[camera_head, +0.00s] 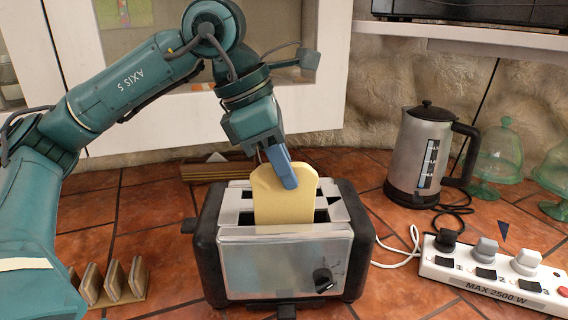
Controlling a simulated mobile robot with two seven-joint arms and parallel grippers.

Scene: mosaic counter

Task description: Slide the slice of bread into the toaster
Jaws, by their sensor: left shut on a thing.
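The slice of bread (283,202) is pale yellow and stands upright in the front slot of the toaster, its upper part showing above the top and its lower edge hidden inside. The toaster (270,262) is silver with black ends and stands on the tiled counter, its dark knob (323,279) at the front right. My left gripper (283,175) comes down from above and is shut on the upper part of the bread with its blue fingers. My right gripper is not in view.
A steel kettle (419,160) stands at the back right, beside green glass domes (497,152). A white power strip (490,268) with plugs lies at the front right, with cables near the toaster. A wooden rack (126,290) stands at the left. Tiles between are partly clear.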

